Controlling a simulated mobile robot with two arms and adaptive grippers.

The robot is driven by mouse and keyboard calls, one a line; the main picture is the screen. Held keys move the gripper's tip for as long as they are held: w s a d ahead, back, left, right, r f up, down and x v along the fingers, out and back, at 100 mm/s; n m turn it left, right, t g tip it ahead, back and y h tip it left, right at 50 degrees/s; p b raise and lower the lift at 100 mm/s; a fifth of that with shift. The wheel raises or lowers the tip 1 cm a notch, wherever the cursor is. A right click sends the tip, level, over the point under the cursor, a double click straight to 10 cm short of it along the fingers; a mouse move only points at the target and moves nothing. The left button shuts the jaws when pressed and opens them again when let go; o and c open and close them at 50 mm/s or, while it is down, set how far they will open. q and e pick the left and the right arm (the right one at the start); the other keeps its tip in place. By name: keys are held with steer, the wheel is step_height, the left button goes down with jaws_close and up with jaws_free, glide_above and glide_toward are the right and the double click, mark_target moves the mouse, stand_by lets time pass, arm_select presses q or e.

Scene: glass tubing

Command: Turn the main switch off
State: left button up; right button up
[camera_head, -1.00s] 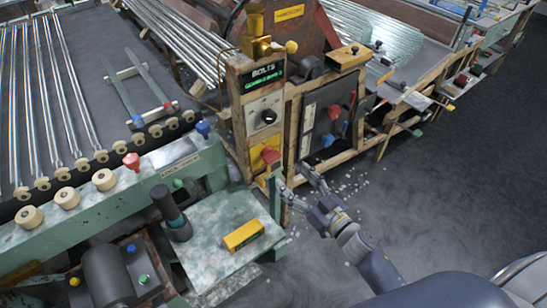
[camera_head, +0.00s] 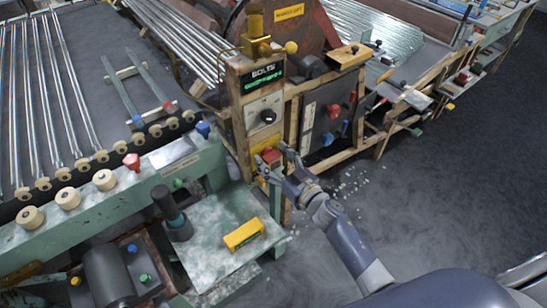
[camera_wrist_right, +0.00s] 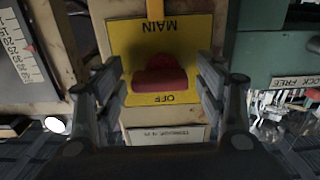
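The main switch is a red knob (camera_wrist_right: 160,78) on a yellow plate (camera_wrist_right: 187,38) marked MAIN and OFF, which looks upside down in the right wrist view. My left gripper is not in view.
A dark panel with red and blue knobs (camera_head: 327,118) stands to the right. A green table with a yellow box (camera_head: 243,234) is lower left. Open floor lies right.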

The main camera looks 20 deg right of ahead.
steer(key=c, duration=0.9)
steer(key=shift+c, duration=0.2)
steer(key=n, duration=0.4)
steer(key=n+b, duration=0.1)
steer(key=n, duration=0.3)
steer(key=n+b, duration=0.1)
steer(key=n, duration=0.4)
steer(key=shift+a, duration=0.1)
steer(key=n+b, duration=0.1)
steer(key=n, duration=0.3)
steer(key=shift+s+n+b, duration=0.1)
steer(key=shift+n+b, duration=0.25)
steer(key=shift+n, duration=0.05)
steer(key=shift+a, duration=0.1)
